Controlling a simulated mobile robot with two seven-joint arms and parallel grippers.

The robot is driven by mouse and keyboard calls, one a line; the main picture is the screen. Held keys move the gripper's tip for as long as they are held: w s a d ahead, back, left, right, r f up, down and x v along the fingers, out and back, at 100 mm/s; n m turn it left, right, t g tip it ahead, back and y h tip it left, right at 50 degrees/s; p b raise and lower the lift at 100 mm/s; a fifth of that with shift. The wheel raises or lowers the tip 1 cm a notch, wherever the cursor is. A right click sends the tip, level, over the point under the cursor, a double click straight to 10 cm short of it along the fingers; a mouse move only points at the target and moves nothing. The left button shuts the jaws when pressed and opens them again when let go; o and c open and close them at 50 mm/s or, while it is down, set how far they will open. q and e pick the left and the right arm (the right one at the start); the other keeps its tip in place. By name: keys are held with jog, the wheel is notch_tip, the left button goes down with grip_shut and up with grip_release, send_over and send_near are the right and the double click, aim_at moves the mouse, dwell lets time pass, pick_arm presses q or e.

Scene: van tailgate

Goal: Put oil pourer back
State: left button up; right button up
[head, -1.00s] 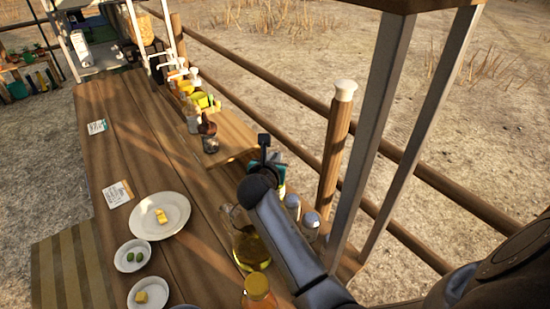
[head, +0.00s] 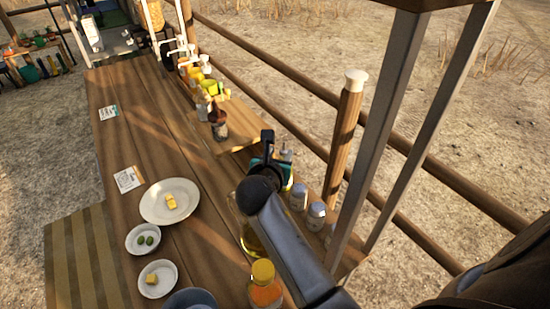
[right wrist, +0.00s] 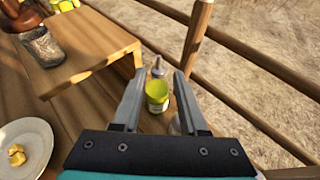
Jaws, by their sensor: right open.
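The oil pourer (right wrist: 157,94) appears to be the upright bottle with yellow-green contents and a pale grey spout. In the right wrist view it stands beyond and between my finger tips, and I cannot tell whether they touch it. In the head view its spout (head: 286,154) shows just behind my right gripper (head: 268,150), with most of its body hidden. My right gripper is open and empty in the right wrist view (right wrist: 156,76), one finger to each side of the bottle. My left gripper is not in view.
A raised wooden board (head: 229,126) with a dark jar (head: 219,130) stands left of the gripper. Shakers (head: 316,216) are at right near a post. A yellow-liquid glass vessel (head: 249,240) and orange bottle (head: 265,288) are close to my arm. A plate (head: 153,207) stands left.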

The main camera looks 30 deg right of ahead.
jog(key=v, duration=0.6)
jog(key=shift+s+p, duration=0.2)
jog(key=shift+p, duration=0.2)
jog(key=shift+a+r, duration=0.1)
jog(key=shift+r, duration=0.05)
